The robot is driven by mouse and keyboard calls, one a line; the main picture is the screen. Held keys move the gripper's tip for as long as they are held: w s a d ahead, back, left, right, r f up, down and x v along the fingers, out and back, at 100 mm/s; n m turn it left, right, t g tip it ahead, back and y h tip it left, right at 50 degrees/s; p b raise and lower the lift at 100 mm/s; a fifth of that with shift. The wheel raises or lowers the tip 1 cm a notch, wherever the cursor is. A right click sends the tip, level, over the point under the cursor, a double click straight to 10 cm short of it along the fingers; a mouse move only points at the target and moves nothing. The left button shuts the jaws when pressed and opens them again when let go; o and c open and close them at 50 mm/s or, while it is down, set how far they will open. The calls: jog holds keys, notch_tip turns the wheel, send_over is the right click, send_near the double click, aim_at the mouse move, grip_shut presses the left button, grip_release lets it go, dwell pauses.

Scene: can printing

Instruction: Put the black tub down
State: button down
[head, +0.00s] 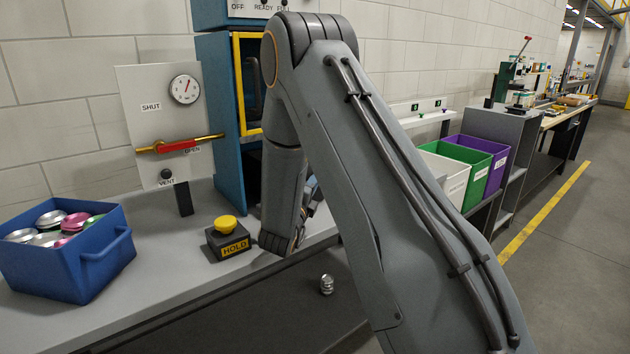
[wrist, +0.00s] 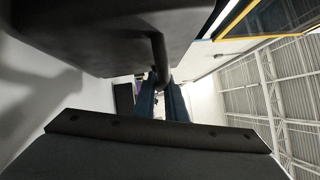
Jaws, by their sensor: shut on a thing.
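The black tub (wrist: 110,38) fills the top of the wrist view, seen close up, with a dark bar-like handle (wrist: 160,55) on it. My gripper (wrist: 162,98) has its two blue fingers shut on that handle. In the head view my own arm covers the tub, and most of my gripper is hidden behind the arm, near the bench edge. What lies directly under the tub cannot be seen.
A blue bin (head: 93,262) of can lids and a HOLD button box (head: 228,243) stand on the grey bench (head: 160,290). Behind are a gauge panel (head: 150,110) and a blue cabinet (head: 222,110). White (head: 447,178), green (head: 478,180) and purple (head: 493,160) bins stand right.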

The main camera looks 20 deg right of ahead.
jog(key=c, duration=1.8)
grip_release()
jog(key=shift+f, duration=0.1)
jog(key=b+v, duration=0.3)
jog(key=v, duration=0.8)
jog(key=shift+a, duration=0.1)
jog(key=shift+s+a, duration=0.3)
jog(key=shift+s, duration=0.05)
